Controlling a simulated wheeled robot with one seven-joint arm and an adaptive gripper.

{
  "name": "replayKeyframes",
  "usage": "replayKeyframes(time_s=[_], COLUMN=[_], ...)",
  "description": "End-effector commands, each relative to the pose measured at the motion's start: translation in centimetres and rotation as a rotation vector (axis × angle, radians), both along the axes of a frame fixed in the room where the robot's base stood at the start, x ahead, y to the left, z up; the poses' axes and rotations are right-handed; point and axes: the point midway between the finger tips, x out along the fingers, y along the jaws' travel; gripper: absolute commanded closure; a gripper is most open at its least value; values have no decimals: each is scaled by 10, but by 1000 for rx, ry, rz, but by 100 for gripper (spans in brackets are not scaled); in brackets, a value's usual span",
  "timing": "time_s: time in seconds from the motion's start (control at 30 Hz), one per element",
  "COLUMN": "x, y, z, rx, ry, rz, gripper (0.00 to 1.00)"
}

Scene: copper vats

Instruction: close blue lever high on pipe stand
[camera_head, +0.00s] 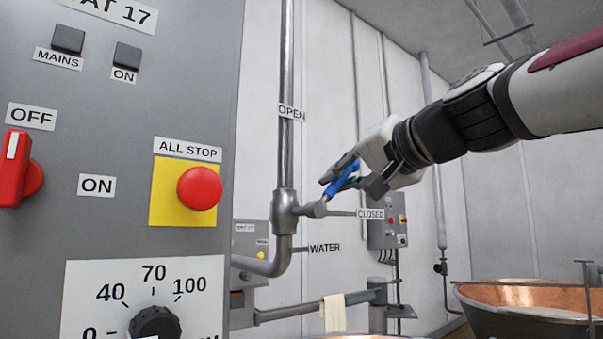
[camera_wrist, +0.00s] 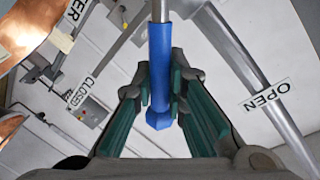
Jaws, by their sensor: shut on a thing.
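The blue lever (camera_head: 344,178) sits on the valve (camera_head: 286,212) of the vertical pipe, its handle slanting up and to the right, between the OPEN label (camera_head: 291,112) above and the CLOSED label (camera_head: 370,214) at right. My gripper (camera_head: 352,183) comes in from the right with its fingers around the blue handle. In the wrist view the blue handle (camera_wrist: 160,60) stands between the two green-padded fingers of my gripper (camera_wrist: 161,95), its free end near the pads. The gripper is shut on it.
A grey control panel (camera_head: 120,235) with a red ALL STOP button (camera_head: 199,188) stands close at left. A WATER label (camera_head: 324,247) is below the valve. A cloth (camera_head: 334,313) hangs on a lower pipe. A copper vat (camera_head: 520,297) is at lower right.

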Motion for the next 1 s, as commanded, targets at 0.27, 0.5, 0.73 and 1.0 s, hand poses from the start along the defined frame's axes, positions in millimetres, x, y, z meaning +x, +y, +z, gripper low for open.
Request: replayKeyframes(time_s=[0.27, 0.5, 0.73, 1.0], x=[8, 12, 13, 13], y=[-11, -16, -18, -19], z=[-19, -35, -46, -55], rx=[218, 396, 528, 618], ry=[150, 271, 359, 420], rz=[0, -2, -2, -1], gripper=[100, 100, 100, 100])
